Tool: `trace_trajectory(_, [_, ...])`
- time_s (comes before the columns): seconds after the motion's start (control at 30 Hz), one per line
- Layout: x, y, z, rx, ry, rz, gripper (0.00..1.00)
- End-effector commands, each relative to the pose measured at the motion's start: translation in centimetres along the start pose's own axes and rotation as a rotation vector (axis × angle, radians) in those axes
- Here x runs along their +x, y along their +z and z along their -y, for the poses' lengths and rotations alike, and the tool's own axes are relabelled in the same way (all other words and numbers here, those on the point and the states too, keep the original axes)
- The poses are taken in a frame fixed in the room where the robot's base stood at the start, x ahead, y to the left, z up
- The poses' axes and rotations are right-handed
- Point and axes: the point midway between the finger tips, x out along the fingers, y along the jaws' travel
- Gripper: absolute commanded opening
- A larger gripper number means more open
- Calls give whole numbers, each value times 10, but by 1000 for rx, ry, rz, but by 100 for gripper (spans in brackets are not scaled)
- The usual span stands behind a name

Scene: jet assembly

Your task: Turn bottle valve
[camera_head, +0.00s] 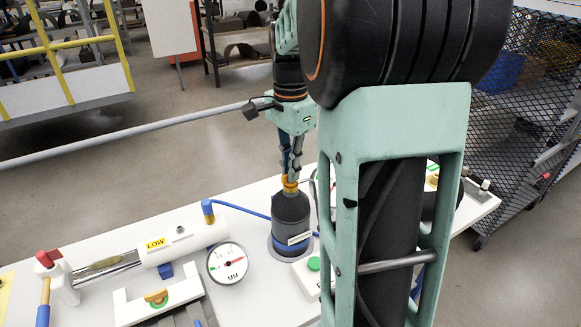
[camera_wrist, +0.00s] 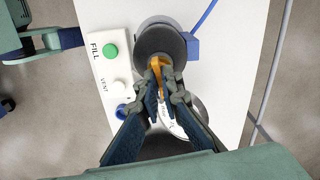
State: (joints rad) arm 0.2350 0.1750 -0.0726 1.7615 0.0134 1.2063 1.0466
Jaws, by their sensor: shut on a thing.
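The bottle (camera_head: 291,218) is dark grey with a blue band and a white label, and it stands upright on the white table. Its yellow-orange valve (camera_head: 290,184) is on top. In the wrist view the bottle (camera_wrist: 160,37) is seen from above, with the orange valve (camera_wrist: 157,65) at the fingertips. My gripper (camera_head: 291,170) points down over the bottle and its fingers are closed on the valve. In the wrist view my gripper (camera_wrist: 161,84) hides part of the valve and the near side of the bottle.
A panel (camera_wrist: 105,70) marked FILL and VENT, with a green button, is beside the bottle. A round gauge (camera_head: 228,263) and a white cylinder labelled LOW (camera_head: 182,237) are left of it. A blue hose (camera_head: 240,208) runs to the bottle. My arm hides the table's right part.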

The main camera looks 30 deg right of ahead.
Motion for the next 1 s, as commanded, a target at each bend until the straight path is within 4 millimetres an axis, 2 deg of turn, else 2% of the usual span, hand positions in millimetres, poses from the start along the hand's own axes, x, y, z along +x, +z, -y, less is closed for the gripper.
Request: trace_trajectory(1.0, [-1, 0, 1, -953, -2, -2, 0])
